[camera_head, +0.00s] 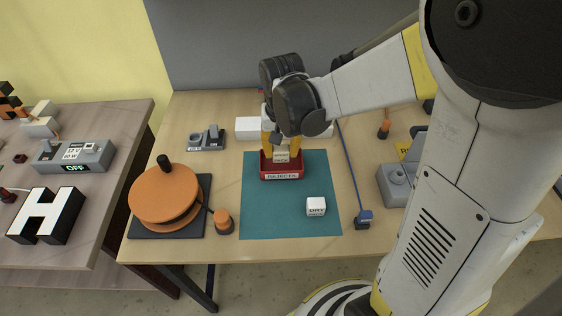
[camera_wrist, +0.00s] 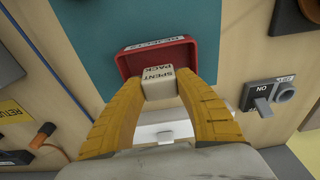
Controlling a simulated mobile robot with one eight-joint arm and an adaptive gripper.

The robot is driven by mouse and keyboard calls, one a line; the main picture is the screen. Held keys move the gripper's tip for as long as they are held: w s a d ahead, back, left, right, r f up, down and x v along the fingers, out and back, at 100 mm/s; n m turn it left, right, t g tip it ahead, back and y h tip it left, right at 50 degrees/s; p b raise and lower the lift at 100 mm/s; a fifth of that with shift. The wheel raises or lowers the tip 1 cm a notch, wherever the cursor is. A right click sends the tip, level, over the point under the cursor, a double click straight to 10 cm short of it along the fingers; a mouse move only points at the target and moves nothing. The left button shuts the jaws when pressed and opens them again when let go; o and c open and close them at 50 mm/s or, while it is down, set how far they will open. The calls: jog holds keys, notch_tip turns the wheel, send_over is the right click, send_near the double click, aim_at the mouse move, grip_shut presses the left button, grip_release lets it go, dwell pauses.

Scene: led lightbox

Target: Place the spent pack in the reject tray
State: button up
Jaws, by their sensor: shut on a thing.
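The spent pack, a small pale block with dark lettering, is between my gripper's yellow fingers in the wrist view (camera_wrist: 157,82). In the head view the spent pack (camera_head: 281,156) shows at the red reject tray. My gripper (camera_head: 282,150) is shut on the spent pack from above. The reject tray (camera_head: 282,176) is red with a lettered front and stands on the teal mat. In the wrist view its wall (camera_wrist: 198,50) lies around the far side of the pack. I cannot tell whether the pack touches the tray floor.
A white "DRY" block (camera_head: 316,206) stands on the teal mat (camera_head: 270,222). An orange reel (camera_head: 164,195) is to the left, and a switch box (camera_head: 206,138) is behind it. A blue-ended cable (camera_head: 363,217) and a grey device (camera_head: 396,187) are to the right. The mat's front is mostly clear.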

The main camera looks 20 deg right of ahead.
aim_at(281, 160)
jog(key=shift+w+f+b, duration=0.1)
jog(key=shift+f+b, duration=0.75)
jog(key=shift+f, duration=1.1)
jog(key=o, duration=1.1)
jog(key=shift+f, duration=0.1)
jog(key=r+p, duration=0.1)
jog(key=r, duration=0.2)
jog(key=s+r+p, duration=0.1)
jog(key=r+p, duration=0.1)
jog(key=r, duration=0.2)
jog(key=r+p, duration=0.1)
jog(key=r, duration=0.3)
jog(key=shift+s+a+r, duration=0.15)
jog(key=shift+s+r, duration=0.05)
jog(key=shift+s+d+r+n+t+p, duration=0.1)
jog(key=shift+s+r+n+t, duration=0.75)
jog(key=shift+s, duration=1.05)
jog(key=shift+s+d+r+n+t+p, duration=0.1)
jog(key=shift+s+r+n+t, duration=0.25)
jog(key=shift+s+r+t, duration=1.05)
jog(key=shift+s+r+n+t+p, duration=0.1)
jog(key=shift+s+r+n+t, duration=0.85)
jog(key=shift+s, duration=1.45)
